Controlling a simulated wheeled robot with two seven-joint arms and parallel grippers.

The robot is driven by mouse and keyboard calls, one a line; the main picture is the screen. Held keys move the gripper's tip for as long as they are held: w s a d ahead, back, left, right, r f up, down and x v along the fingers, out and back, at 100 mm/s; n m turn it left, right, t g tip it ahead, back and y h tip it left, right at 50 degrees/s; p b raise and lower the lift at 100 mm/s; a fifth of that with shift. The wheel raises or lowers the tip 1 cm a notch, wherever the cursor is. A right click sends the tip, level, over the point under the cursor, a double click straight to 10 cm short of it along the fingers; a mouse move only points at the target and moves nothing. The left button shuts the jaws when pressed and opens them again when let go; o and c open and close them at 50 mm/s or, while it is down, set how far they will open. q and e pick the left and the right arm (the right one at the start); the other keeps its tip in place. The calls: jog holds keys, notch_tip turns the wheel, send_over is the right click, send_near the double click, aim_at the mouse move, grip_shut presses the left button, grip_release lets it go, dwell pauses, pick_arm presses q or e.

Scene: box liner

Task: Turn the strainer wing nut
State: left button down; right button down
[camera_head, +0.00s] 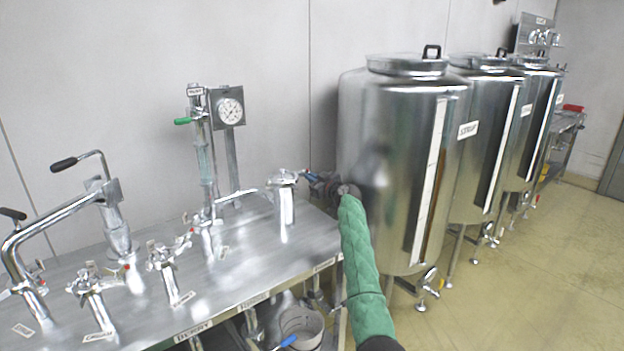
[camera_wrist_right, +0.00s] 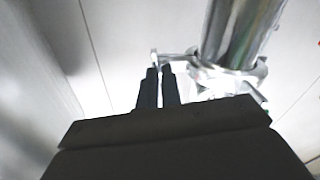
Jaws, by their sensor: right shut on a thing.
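In the head view my right arm, in a green quilted sleeve, reaches up to the far right end of the steel bench. My right gripper (camera_head: 308,178) is beside a short upright steel strainer fitting (camera_head: 285,206) with a clamp around its top. In the right wrist view the two dark fingers of my right gripper (camera_wrist_right: 160,72) are close together on a thin metal piece, the wing nut (camera_wrist_right: 154,58). It sticks out to the left of the clamp (camera_wrist_right: 228,76) around a shiny pipe (camera_wrist_right: 243,30). The gripped part is mostly hidden between the fingers. My left gripper is not in view.
A steel tank (camera_head: 395,150) stands close to the right of my right arm, with more tanks behind. A gauge (camera_head: 230,112) and a green-handled sight tube (camera_head: 205,150) stand at the bench's back. Several valves (camera_head: 167,262) stand at the left. A bucket (camera_head: 301,325) is below.

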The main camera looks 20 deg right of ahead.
pick_arm(q)
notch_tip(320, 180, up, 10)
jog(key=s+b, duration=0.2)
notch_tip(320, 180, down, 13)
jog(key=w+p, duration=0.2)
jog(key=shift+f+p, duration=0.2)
jog(key=shift+p, duration=0.2)
pick_arm(e)
jog(key=shift+f+m, duration=0.1)
jog(key=shift+m, duration=10.2)
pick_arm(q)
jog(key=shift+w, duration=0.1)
pick_arm(e)
jog(key=c, duration=1.6)
grip_release()
jog(key=shift+d, duration=0.1)
